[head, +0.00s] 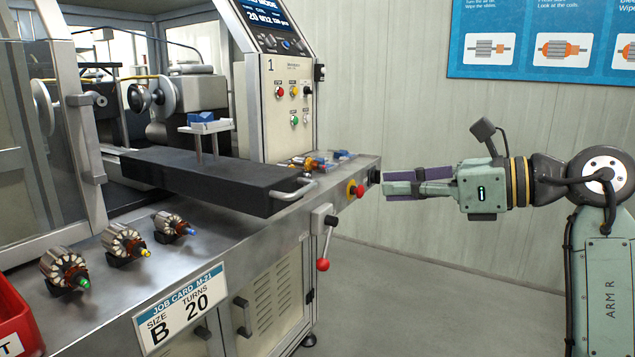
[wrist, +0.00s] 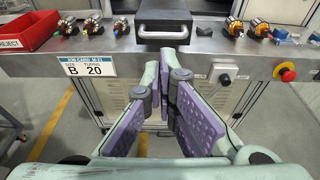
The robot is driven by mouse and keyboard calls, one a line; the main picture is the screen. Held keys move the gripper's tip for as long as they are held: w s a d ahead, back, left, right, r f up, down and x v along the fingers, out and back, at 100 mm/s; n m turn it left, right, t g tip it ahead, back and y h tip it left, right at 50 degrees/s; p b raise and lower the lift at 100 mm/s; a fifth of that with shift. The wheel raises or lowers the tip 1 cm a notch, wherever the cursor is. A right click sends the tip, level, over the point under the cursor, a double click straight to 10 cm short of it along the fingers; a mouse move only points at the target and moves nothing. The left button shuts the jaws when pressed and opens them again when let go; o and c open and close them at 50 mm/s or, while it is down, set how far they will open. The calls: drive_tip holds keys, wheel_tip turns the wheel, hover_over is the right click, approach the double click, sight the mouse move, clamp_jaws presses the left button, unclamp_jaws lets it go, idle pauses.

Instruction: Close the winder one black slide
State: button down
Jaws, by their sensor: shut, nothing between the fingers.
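The black slide (head: 205,182) sticks out of winder one over the steel bench. Its metal handle (head: 292,191) is on the near end. A post fixture with a blue block (head: 205,120) stands on the slide. In the wrist view the end of the slide (wrist: 163,16) and its handle (wrist: 163,33) show at top centre. My gripper (head: 387,186) is shut and empty, with purple pads, to the right of the handle and apart from it in the head view. In the wrist view my gripper's fingertips (wrist: 166,66) appear below the handle.
A red-handled lever (head: 323,240) and a red button (head: 356,190) are on the bench front. A red reject bin (wrist: 30,29) is at left.

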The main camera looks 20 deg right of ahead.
sight(305, 191)
drive_tip(key=p+x, duration=0.3)
drive_tip(key=x, duration=0.9)
drive_tip(key=shift+w+a+p, duration=0.2)
drive_tip(key=shift+p, duration=0.15)
drive_tip(key=shift+w+a+f, duration=0.3)
drive_tip(key=shift+w+a, duration=0.05)
drive_tip(key=shift+w, duration=0.1)
drive_tip(key=shift+w+a, duration=0.1)
